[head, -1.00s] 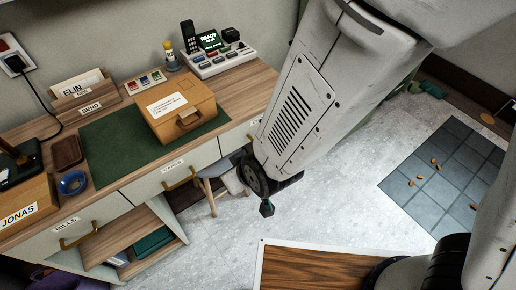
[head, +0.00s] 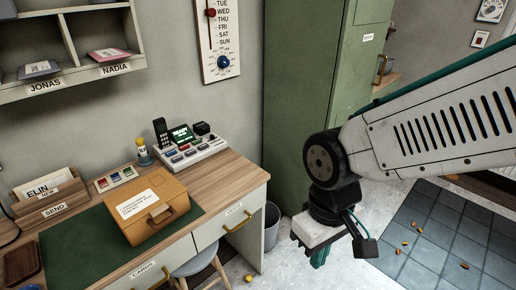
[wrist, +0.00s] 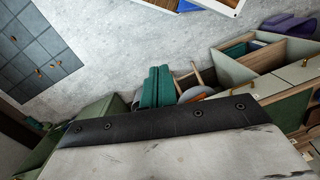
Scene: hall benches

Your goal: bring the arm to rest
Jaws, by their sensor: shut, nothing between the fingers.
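My gripper (head: 320,256) hangs at the end of my arm in the head view, to the right of the desk and in front of the green cabinet. Its green fingers point down over the pale floor, and part of them is hidden behind the wrist. In the wrist view the green fingers (wrist: 158,88) are together with nothing between them. My arm comes in from the right, well clear of the desk top.
The desk (head: 215,187) holds a brown case (head: 150,208) and a device panel (head: 192,147). A stool (head: 198,262) and a grey bin (head: 271,222) stand beside it. The green cabinet (head: 305,90) is behind my gripper. Blue-grey tiles (head: 440,240) with small brown pieces lie right.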

